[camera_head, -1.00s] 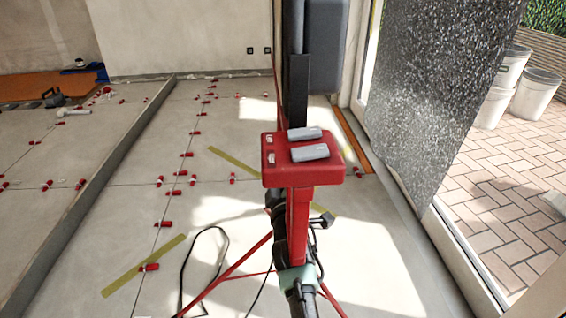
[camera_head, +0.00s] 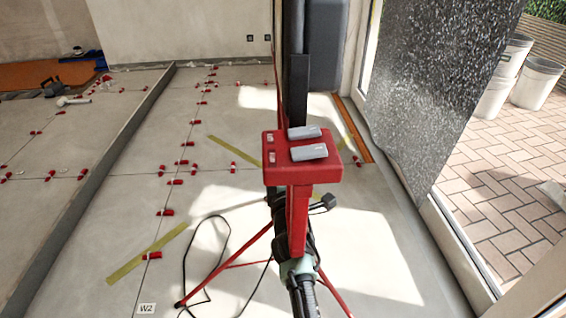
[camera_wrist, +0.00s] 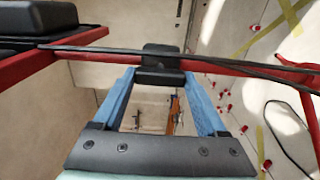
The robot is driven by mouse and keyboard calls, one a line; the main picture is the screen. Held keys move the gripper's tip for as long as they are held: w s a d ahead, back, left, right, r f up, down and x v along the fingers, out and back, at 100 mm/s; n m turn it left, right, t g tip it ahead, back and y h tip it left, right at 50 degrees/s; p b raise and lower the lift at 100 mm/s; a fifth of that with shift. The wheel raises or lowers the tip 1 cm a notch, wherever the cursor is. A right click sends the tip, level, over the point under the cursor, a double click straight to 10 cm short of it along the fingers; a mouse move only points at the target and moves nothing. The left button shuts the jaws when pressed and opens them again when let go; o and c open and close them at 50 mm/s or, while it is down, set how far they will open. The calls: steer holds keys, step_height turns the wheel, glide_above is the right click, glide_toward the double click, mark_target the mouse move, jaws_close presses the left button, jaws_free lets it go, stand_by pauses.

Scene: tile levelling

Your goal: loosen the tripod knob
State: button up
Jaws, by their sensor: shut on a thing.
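A red tripod stand (camera_head: 297,225) stands upright in front of me, with a red box-shaped head (camera_head: 303,165) carrying two grey blocks. Its thin red legs spread over the floor. In the wrist view a black knob (camera_wrist: 160,60) sits by the red tripod tube (camera_wrist: 235,68). My gripper (camera_wrist: 160,78) is shut on the knob, its two blue fingers reaching up on either side. In the head view my gripper (camera_head: 297,268) is low at the stand's column, and the fingertips and knob cannot be told apart there.
A black cable (camera_head: 210,250) loops over the floor left of the stand. Red levelling clips (camera_head: 165,212) line the tile joints. A low grey edge (camera_head: 100,165) runs along the left. A speckled slab (camera_head: 435,95) leans at the right by the doorway, with white buckets (camera_head: 540,82) outside.

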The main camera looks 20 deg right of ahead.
steer(key=o, duration=1.3)
steer(key=shift+s, duration=0.1)
steer(key=p+v, duration=0.9)
steer(key=v, duration=0.3)
steer(key=shift+s, duration=0.4)
steer(key=shift+a, duration=0.1)
